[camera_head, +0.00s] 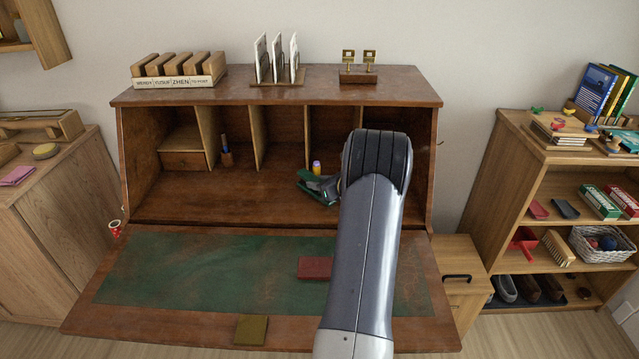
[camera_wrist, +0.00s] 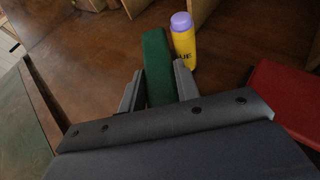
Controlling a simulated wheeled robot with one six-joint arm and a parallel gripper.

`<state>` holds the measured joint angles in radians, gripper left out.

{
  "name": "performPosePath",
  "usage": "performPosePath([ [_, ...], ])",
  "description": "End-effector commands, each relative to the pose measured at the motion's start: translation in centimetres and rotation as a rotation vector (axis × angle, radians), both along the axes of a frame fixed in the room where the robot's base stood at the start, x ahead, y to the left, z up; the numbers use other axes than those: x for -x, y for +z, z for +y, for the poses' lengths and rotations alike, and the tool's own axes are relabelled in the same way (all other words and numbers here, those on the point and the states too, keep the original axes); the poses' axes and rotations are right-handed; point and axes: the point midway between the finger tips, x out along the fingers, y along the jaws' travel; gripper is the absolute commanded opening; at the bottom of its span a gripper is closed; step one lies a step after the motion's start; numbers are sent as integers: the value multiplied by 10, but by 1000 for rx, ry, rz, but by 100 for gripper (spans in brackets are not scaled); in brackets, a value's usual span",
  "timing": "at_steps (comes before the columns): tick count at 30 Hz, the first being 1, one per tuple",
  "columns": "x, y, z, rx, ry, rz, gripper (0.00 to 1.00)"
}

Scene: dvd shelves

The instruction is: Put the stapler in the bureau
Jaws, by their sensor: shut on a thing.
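The bureau (camera_head: 200,208) stands open, with its front flap folded down and a green writing surface (camera_head: 200,275) on it. In the wrist view my gripper (camera_wrist: 158,84) is shut on a dark green thing that looks like the stapler (camera_wrist: 156,55). It also shows in the head view (camera_head: 309,188), over the bureau's inner floor, in front of the compartments. I cannot tell whether it touches the floor. My arm hides part of the right-hand side. A yellow glue bottle with a purple cap (camera_wrist: 183,42) stands just right of the stapler.
A red block (camera_head: 315,268) and an olive block (camera_head: 251,330) lie on the flap. A pen holder (camera_head: 227,157) stands inside the bureau. Thin dividers split the back into compartments. The left part of the inner floor is clear. A shelf (camera_head: 487,195) stands at right.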

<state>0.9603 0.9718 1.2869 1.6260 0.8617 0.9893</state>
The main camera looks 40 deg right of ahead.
Motion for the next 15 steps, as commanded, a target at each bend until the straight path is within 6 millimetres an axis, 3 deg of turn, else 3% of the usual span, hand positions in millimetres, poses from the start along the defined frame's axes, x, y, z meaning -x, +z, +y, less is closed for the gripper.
performPosePath([
  [10, 0, -3, 0, 2, 1, -3, 0],
  [11, 0, -4, 0, 1, 0, -1, 32],
  [15, 0, -3, 0, 1, 0, -1, 43],
])
